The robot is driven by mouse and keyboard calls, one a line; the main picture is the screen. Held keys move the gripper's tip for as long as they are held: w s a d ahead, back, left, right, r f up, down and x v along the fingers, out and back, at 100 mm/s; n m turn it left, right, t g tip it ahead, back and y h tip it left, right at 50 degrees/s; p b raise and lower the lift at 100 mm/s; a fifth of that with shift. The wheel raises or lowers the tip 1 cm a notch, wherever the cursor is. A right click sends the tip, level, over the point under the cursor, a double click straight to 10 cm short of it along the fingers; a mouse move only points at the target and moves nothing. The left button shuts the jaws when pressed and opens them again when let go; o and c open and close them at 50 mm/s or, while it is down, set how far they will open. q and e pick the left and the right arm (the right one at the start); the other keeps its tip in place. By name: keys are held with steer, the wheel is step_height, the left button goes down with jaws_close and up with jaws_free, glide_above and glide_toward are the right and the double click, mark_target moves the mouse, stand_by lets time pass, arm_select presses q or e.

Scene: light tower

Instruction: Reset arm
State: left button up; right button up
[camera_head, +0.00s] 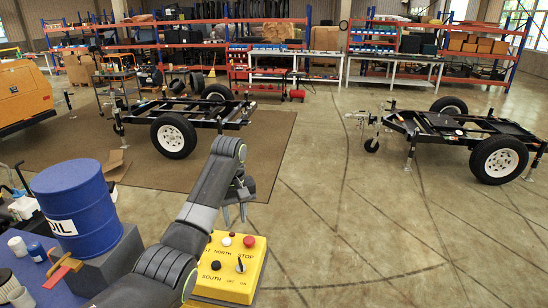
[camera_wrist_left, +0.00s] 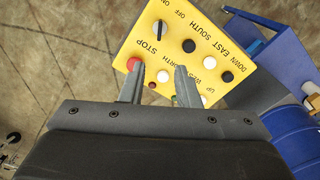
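My left arm reaches up from the bottom of the head view, and its gripper (camera_head: 236,212) hangs down just behind the yellow control box (camera_head: 222,288). In the left wrist view the gripper (camera_wrist_left: 160,80) has its two fingers apart with nothing between them. The yellow control box (camera_wrist_left: 157,32) lies beyond the fingertips there. It has a red STOP button, several black and white buttons and a black switch. The fingers overlap the button rows in that view; I cannot tell whether they touch. My arm hides the box's left edge in the head view. My right gripper is not in view.
A blue oil drum (camera_head: 76,205) stands on a grey block (camera_head: 115,262) at the left, close to my arm. Small items lie on a blue tabletop (camera_head: 62,292). Two wheeled trailer frames (camera_head: 195,112) (camera_head: 462,130) stand farther back. The floor (camera_head: 330,215) at the right is clear.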

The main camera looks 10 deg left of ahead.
arm_select(q)
steer(key=s+a+f+m+t, duration=0.1)
steer(key=s+a+f, duration=0.3)
steer(key=s+f, duration=0.6)
steer(key=s+a+f+m+t, duration=0.1)
steer(key=s+a+f, duration=0.3)
steer(key=s+f, duration=0.6)
steer(key=s+a+r+m+t+y, duration=0.1)
steer(key=s+a+r, duration=0.1)
steer(key=s, duration=1)
steer(key=s+a+r+m+t+y, duration=0.1)
steer(key=s+a+m, duration=0.15)
steer(key=s, duration=0.95)
step_height(320, 180, down, 32)
steer(key=a+g+b, duration=0.2)
steer(key=b, duration=0.6)
steer(key=s+f+b, duration=0.3)
steer(key=s+f, duration=0.4)
steer(key=f, duration=0.4)
steer(key=s+d+f+h+b, duration=0.1)
steer(key=s+f+b, duration=0.2)
steer(key=s+f, duration=0.5)
step_height(320, 180, down, 4)
steer(key=shift+d+f+n+g+b, duration=0.1)
steer(key=shift+d+n+g+b, duration=0.2)
steer(key=shift+n+g, duration=0.1)
